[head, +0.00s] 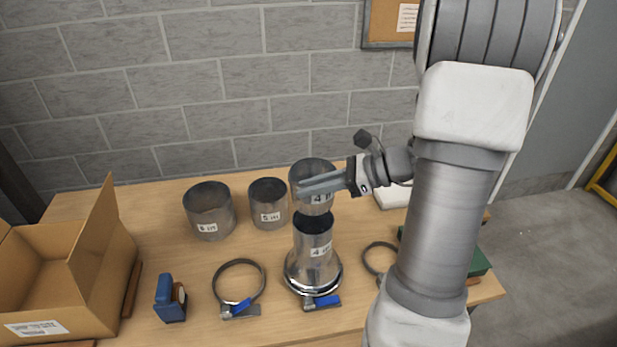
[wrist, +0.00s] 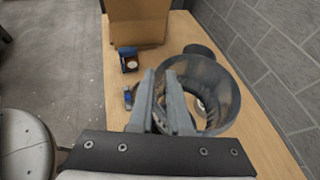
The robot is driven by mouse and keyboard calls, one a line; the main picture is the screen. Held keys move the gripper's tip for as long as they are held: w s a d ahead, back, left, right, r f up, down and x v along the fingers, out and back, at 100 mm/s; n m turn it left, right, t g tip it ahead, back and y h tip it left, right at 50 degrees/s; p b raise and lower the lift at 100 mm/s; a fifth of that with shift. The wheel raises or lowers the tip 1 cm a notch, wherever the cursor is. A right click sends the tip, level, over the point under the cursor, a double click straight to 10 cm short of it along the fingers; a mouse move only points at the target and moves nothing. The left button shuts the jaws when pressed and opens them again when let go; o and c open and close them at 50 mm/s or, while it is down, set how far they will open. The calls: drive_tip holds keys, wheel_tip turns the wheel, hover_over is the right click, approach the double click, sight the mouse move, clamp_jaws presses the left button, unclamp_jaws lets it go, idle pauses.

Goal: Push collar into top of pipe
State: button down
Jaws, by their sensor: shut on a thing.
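The collar (head: 300,203) is a short grey metal ring with a label beginning with "4". My gripper (head: 322,184) is shut on its wall, one finger inside and one outside; the collar also shows in the wrist view (wrist: 228,92). The pipe (head: 304,243), a narrower metal tube labelled "4 in", stands upright on a wide flared base with a blue-handled clamp. In the head view the collar appears just above the pipe's dark open top, which is still visible. I cannot tell the exact gap or alignment.
Two metal rings, a wide one (head: 208,205) and a smaller one (head: 268,218), stand left of the collar. Another clamp (head: 367,263) lies right. A brick wall stands behind.

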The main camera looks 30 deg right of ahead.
sight(322, 201)
drive_tip(key=shift+f+b, duration=2.05)
drive_tip(key=shift+f, duration=0.35)
drive_tip(key=shift+s+f, duration=0.1)
drive_tip(key=shift+s, duration=0.05)
drive_tip(key=shift+f+b, duration=1.2)
drive_tip(key=shift+f, duration=0.95)
idle(3.1)
